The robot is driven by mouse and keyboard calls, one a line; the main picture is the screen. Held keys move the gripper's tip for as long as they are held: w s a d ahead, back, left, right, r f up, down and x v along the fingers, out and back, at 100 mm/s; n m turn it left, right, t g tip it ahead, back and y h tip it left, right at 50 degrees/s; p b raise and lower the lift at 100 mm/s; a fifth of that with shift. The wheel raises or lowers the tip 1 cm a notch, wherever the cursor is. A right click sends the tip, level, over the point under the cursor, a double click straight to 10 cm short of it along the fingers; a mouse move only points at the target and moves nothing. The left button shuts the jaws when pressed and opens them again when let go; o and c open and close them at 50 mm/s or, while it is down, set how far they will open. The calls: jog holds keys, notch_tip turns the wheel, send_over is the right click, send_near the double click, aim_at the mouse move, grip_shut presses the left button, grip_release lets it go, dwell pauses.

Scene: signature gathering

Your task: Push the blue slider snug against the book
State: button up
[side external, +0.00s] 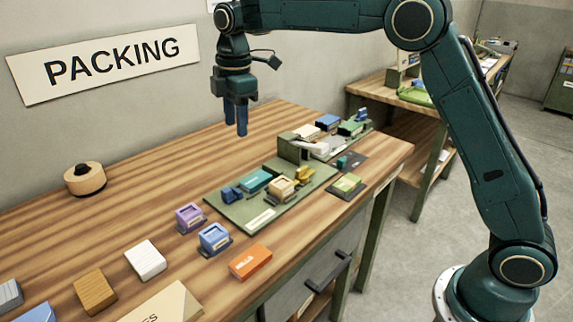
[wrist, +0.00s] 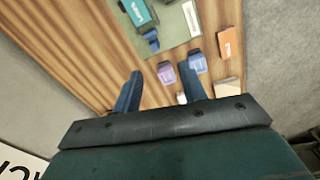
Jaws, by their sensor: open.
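The blue slider (side external: 232,195) sits on a green board (side external: 222,207), at the left end of a teal book (side external: 256,180). In the wrist view the slider (wrist: 151,40) lies below the teal book (wrist: 138,12), with what looks like a small gap between them. A tan block (side external: 282,187) and a yellow piece (side external: 304,175) stand on the same board. My gripper (side external: 236,132) is open and empty, pointing down well above the table, behind the board. Its two blue fingers (wrist: 162,88) are apart in the wrist view.
A purple block (side external: 189,217), a blue block (side external: 214,238) and an orange box (side external: 250,262) stand left of and in front of the board. A second board farther right holds several pieces. A round wooden object (side external: 85,179) sits by the wall. Bare table lies behind the board.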

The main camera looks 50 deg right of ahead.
aim_at(226, 190)
jog(key=w+a+f+n, duration=0.2)
jog(key=w+f, duration=0.2)
jog(key=f, duration=0.1)
jog(key=shift+f+n+g, duration=0.2)
jog(key=shift+n+g, duration=0.1)
jog(key=shift+g, duration=0.1)
jog(key=shift+a+f, duration=0.1)
jog(key=shift+f, duration=0.05)
notch_tip(226, 190, down, 14)
jog(key=shift+r, duration=0.25)
dwell(0.3)
grip_shut()
